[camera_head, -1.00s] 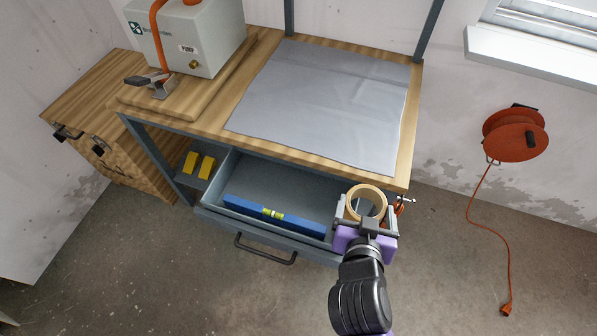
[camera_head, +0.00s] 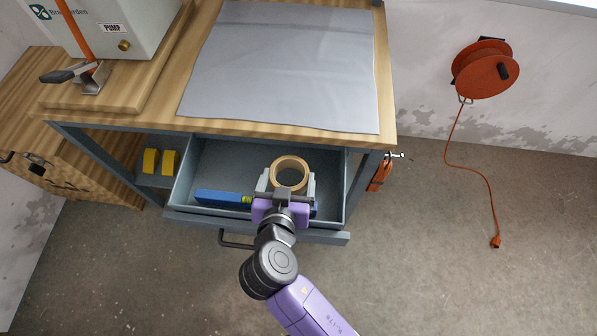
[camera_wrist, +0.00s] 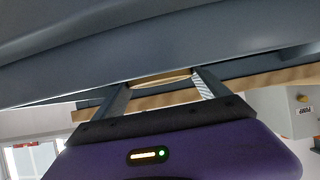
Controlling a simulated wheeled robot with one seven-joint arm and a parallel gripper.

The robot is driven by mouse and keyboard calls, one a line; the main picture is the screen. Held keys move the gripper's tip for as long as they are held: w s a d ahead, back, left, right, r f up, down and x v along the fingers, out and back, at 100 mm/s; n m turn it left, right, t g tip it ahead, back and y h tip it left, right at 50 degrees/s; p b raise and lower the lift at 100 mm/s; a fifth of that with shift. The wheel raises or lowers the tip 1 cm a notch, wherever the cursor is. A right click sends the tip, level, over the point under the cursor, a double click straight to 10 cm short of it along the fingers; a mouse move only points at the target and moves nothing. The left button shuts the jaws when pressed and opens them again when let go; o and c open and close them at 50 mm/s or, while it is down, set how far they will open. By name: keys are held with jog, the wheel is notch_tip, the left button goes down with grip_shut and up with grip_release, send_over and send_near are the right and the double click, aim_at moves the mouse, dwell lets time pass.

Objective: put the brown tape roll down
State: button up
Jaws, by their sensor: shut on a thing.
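The brown tape roll (camera_head: 290,163) is a tan ring held between the fingers of my gripper (camera_head: 289,181). In the head view it shows over the right half of the open drawer (camera_head: 348,190); its height above the drawer floor is hard to tell. In the wrist view a thin edge of the tape roll (camera_wrist: 160,80) shows between the two fingers of my gripper (camera_wrist: 162,84). My gripper is shut on the roll and partly hides its near side.
A blue spirit level (camera_head: 215,196) lies along the drawer's front, partly hidden by my gripper. The grey mat (camera_head: 285,65) on the wooden bench is bare. Two yellow blocks (camera_head: 160,161) sit left of the drawer. An orange tool (camera_head: 380,174) hangs at the bench's right side.

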aim_at(300, 170)
jog(key=shift+f, duration=0.95)
jog(key=w+d, duration=0.1)
jog(key=w+d+p, duration=0.1)
jog(key=w, duration=0.1)
jog(key=shift+w+d, duration=0.15)
jog(key=shift+d, duration=0.1)
jog(key=shift+f, duration=0.65)
jog(key=shift+f+b, duration=0.2)
jog(key=shift+b, duration=0.1)
jog(key=o, duration=1.3)
jog(key=shift+o, duration=0.2)
jog(key=shift+r, duration=0.1)
